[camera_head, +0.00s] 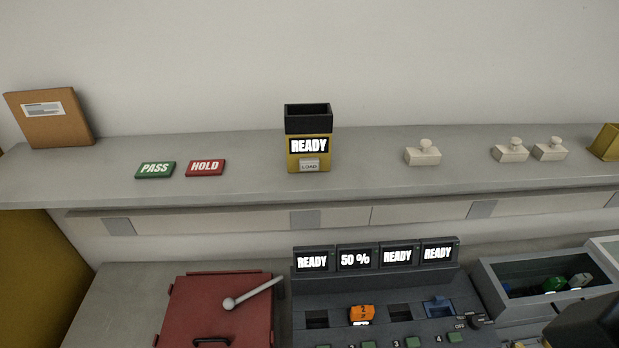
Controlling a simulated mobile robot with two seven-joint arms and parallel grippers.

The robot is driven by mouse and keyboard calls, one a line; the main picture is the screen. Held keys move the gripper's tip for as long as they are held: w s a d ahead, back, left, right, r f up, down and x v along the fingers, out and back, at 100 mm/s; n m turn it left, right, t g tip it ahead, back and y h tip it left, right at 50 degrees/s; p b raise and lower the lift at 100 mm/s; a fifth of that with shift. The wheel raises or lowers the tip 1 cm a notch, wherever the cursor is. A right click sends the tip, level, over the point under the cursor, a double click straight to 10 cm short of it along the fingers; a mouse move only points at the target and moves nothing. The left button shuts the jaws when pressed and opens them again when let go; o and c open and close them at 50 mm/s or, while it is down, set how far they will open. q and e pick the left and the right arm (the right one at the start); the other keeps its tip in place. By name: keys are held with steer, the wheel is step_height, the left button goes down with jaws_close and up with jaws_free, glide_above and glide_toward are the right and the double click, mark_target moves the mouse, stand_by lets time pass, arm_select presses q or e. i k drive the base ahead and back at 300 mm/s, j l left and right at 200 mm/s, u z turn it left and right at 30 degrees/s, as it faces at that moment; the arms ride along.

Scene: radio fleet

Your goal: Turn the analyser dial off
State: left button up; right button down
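A grey bench unit (372,287) with a row of lit displays stands at the lower middle. The displays read READY, 50 %, READY and READY. A small dark dial (477,321) sits at its right side, beside a label reading OFF. The dial is too small for me to tell where it points. More dark parts lie below it, cut by the bottom edge. A dark shape (590,326) at the lower right corner may be part of my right gripper or arm; no fingertips show. My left gripper is not in view.
An orange block (361,314) and a blue one (438,307) sit in the unit's bays. A red lidded box (218,312) with a white-knobbed lever stands left. A shelf (240,190) runs above, carrying a yellow READY box (309,160).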

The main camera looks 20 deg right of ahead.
mark_target(476, 322)
steer(key=z, duration=1.9)
steer(key=i+l+u, duration=0.1)
steer(key=l+u, duration=0.4)
steer(key=l, duration=0.2)
steer(key=i+j+u, duration=0.1)
steer(key=i+u, duration=0.15)
steer(key=u, duration=0.15)
steer(key=i+u, duration=0.2)
steer(key=u, duration=0.15)
